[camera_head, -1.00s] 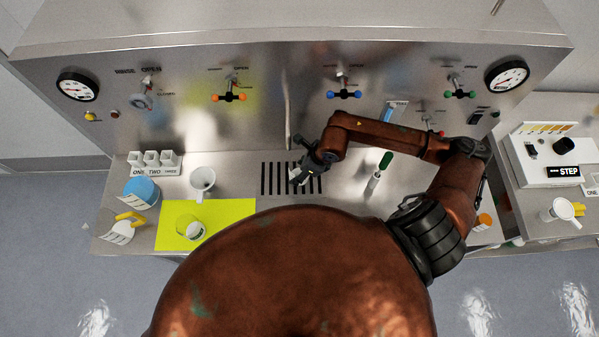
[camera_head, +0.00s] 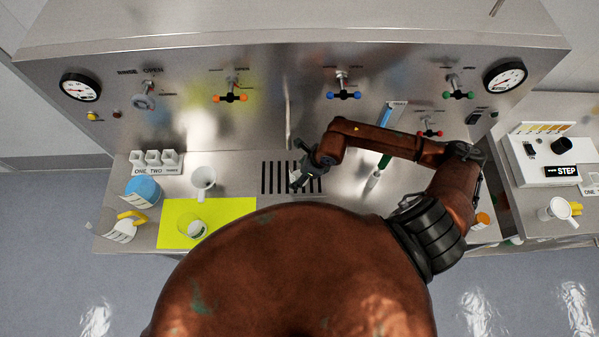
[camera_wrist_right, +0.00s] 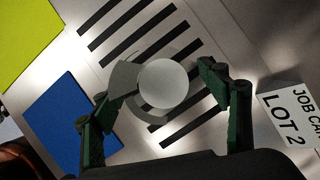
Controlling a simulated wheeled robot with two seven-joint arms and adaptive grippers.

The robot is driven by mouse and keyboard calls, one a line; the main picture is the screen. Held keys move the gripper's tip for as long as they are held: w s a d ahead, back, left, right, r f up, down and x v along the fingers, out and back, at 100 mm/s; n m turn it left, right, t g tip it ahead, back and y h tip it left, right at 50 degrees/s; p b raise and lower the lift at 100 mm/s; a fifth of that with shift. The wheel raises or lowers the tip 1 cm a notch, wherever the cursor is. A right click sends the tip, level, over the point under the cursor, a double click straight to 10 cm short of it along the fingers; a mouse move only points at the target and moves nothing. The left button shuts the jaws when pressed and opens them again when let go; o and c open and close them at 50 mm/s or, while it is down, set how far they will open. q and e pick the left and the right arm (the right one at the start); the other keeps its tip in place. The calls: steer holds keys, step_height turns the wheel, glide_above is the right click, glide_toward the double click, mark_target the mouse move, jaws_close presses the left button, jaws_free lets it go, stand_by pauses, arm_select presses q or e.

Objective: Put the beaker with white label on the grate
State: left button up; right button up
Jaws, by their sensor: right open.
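A clear beaker (camera_wrist_right: 163,84) with a pale round face stands on the slotted grate (camera_wrist_right: 195,112) in the right wrist view, between my right fingers. Its label cannot be read from this angle. In the head view only a small white part of it (camera_head: 294,176) shows beside the gripper, over the grate (camera_head: 272,178). My right gripper (camera_head: 301,173) is open; its fingers (camera_wrist_right: 158,95) stand apart on either side of the beaker. Whether a finger touches it is unclear. My left gripper is not in view.
Another glass (camera_head: 192,227) stands on the yellow mat (camera_head: 235,212). A white mug (camera_head: 203,181) is left of the grate. A blue mat (camera_wrist_right: 72,124) and a job card (camera_wrist_right: 290,120) flank the grate. A green-handled tool (camera_head: 385,161) lies to the right.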

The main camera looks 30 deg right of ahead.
steer(key=shift+r, duration=0.1)
steer(key=b+v, duration=0.2)
steer(key=v, duration=1)
